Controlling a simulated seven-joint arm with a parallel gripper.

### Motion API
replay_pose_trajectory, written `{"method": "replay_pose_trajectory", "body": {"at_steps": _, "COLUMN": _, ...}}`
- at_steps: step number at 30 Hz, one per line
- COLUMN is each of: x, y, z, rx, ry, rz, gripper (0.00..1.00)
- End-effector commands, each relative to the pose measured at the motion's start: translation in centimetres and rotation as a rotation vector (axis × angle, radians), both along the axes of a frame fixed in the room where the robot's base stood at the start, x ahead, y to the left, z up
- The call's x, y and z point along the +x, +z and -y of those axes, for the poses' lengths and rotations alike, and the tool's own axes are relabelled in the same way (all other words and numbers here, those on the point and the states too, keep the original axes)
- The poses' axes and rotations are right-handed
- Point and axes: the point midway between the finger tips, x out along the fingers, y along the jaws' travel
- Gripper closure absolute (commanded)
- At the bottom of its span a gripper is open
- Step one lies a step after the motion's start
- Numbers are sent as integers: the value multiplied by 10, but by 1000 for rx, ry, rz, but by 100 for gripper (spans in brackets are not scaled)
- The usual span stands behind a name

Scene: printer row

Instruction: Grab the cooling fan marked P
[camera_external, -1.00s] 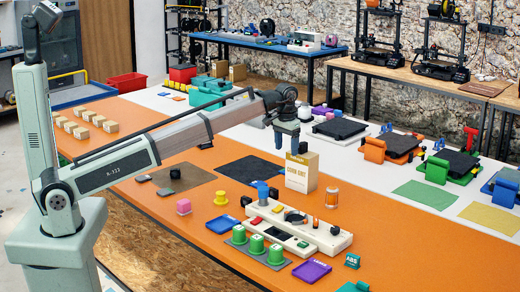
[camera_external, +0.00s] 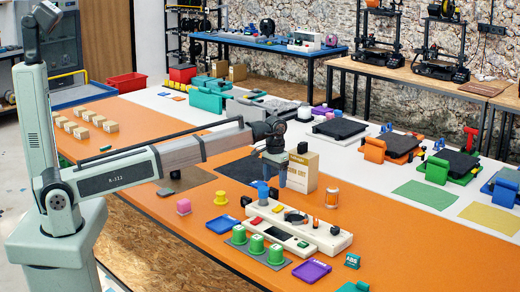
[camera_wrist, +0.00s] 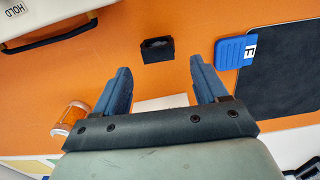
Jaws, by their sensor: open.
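A small black block with a rounded recess (camera_wrist: 157,50) lies on the orange table in the wrist view, just beyond my fingertips and between them. It may be a cooling fan, but I can read no letter P on it. My gripper (camera_external: 273,183) hangs over the orange table, beside the cardboard box. In the wrist view my gripper (camera_wrist: 160,72) has its two blue fingers wide apart, with nothing held between them. A small dark item (camera_external: 246,201) lies left of the console in the outside view; its marking is too small to read.
A white console (camera_external: 325,240) stands in front, and a cardboard box (camera_external: 303,172) stands close by. A blue marked piece (camera_wrist: 235,52) rests at the edge of the black mat (camera_wrist: 285,70). An orange-and-clear jar (camera_wrist: 70,120) stands at left in the wrist view.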

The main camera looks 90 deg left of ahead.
Motion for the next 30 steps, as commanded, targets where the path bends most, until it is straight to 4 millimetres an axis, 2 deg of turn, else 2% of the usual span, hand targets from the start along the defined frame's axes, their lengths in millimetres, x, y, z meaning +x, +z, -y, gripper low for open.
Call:
{"method": "replay_pose_trajectory", "body": {"at_steps": 5, "x": -2, "y": -9, "z": 2, "rx": -1, "ry": 0, "rz": -1, "gripper": 28}}
{"method": "replay_pose_trajectory", "body": {"at_steps": 15, "x": -4, "y": -49, "z": 4, "rx": -1, "ry": 0, "rz": -1, "gripper": 28}}
{"method": "replay_pose_trajectory", "body": {"at_steps": 23, "x": -3, "y": -52, "z": 4, "rx": 0, "ry": 0, "rz": 0, "gripper": 28}}
{"method": "replay_pose_trajectory", "body": {"at_steps": 30, "x": -3, "y": -52, "z": 4, "rx": 0, "ry": 0, "rz": 0, "gripper": 51}}
